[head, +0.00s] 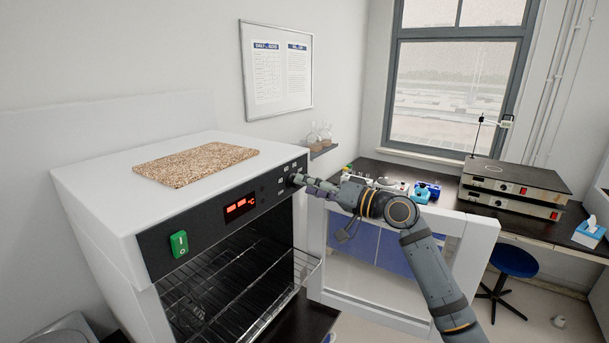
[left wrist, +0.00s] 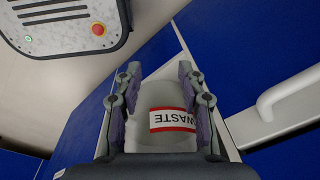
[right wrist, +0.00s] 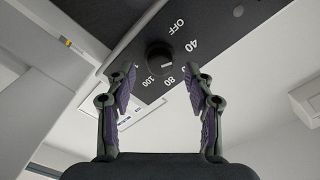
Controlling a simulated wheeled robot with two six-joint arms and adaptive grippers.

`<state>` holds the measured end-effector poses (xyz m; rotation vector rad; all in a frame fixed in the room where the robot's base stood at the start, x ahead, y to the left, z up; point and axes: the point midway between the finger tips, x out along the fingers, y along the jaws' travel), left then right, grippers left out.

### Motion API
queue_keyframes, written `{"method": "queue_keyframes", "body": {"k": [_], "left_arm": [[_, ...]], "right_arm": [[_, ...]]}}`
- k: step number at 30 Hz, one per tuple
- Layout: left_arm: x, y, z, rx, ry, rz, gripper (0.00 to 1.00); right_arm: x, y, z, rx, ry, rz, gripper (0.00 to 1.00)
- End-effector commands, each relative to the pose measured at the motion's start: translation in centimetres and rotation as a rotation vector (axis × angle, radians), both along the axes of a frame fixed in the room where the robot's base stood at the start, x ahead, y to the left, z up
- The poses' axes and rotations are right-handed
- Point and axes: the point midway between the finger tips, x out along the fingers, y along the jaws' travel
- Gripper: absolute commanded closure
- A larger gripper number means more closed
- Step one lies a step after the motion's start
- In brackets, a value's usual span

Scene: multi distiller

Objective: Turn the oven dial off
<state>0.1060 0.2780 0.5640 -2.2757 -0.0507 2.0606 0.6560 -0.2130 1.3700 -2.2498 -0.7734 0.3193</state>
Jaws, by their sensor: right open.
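The white oven (head: 100,205) stands at the left in the head view, with a black front panel, a red display and a green switch. Its round black dial (right wrist: 159,56) shows in the right wrist view, with OFF, 40, 80 and 100 printed around it. A pale mark on the dial appears to point toward the 80 side. My right gripper (head: 308,184) is at the panel's right end; its open fingers stand either side of the dial in the wrist view, with no clear contact. My left gripper (left wrist: 158,85) is open and outside the head view.
The oven door (head: 478,265) hangs open at the right, below my right arm, and a wire rack (head: 270,300) sticks out. A cork-like board (head: 195,162) lies on top. A white waste bin (left wrist: 165,98) shows beyond my left fingers. A bench (head: 440,180) with equipment stands behind.

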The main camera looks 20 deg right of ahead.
Motion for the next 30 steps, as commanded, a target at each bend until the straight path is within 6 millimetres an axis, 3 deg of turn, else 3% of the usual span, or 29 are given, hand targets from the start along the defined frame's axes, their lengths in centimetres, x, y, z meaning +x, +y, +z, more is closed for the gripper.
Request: {"method": "queue_keyframes", "body": {"k": [3, 14, 26, 30], "left_arm": [[0.03, 0.01, 0.97, 0.000, 0.000, 0.000, 0.60], [0.04, 0.02, 1.01, 0.000, -0.001, 0.000, 0.60], [0.05, 0.04, 1.03, 0.000, -0.001, 0.000, 0.60], [0.05, 0.05, 0.89, 0.001, -0.001, 0.000, 0.60]], "right_arm": [[0.99, 0.80, 0.26, 0.003, 0.001, 0.001, 0.47], [1.44, 1.16, -0.10, -0.002, 0.001, 0.000, 0.47], [1.43, 1.14, -0.09, -0.001, 0.001, 0.000, 1.00], [1.43, 1.13, -0.15, -0.004, -0.001, 0.000, 1.00]]}}
